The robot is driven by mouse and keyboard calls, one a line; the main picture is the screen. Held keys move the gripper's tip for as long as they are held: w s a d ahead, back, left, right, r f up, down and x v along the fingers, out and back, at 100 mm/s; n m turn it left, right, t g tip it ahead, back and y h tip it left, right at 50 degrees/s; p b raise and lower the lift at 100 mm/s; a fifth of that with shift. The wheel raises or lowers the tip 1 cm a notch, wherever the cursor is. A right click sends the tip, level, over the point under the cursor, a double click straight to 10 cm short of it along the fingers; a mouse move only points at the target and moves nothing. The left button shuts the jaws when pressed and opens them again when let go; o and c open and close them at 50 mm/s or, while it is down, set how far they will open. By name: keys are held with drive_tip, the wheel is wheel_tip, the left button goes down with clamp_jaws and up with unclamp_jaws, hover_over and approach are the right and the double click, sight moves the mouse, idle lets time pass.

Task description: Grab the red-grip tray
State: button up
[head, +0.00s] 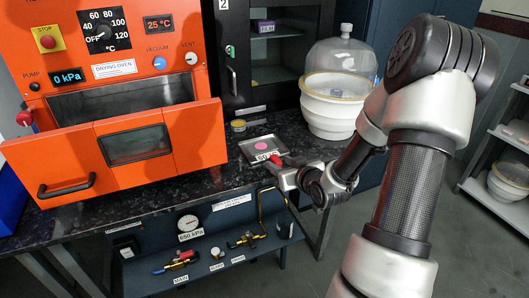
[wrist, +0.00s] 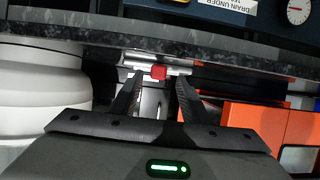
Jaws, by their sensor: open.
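The shallow metal tray (head: 247,146) lies on the dark speckled counter, near its front edge, with a pink disc (head: 261,146) and a white label on it. Its red grip (head: 275,160) points toward my gripper (head: 279,167), which is at the tray's front right corner. In the wrist view, my gripper (wrist: 159,82) is open, and the red grip (wrist: 158,72) shows between the two fingertips. I cannot tell whether either finger touches it. Most of the tray is hidden in the wrist view.
The orange drying oven (head: 90,22) stands left, its front drawer-like door (head: 190,135) open over the counter. A white pot with a clear dome (head: 328,118) stands right of the tray. A small round tin (head: 239,125) sits behind the tray.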

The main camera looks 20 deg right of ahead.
sight(277, 159)
drive_tip(key=x, duration=0.2)
drive_tip(key=b+x, duration=0.1)
drive_tip(key=x, duration=0.1)
drive_tip(key=shift+w+d+r, duration=0.1)
drive_tip(key=shift+w+d, duration=0.1)
clamp_jaws()
drive_tip(key=shift+r, duration=0.15)
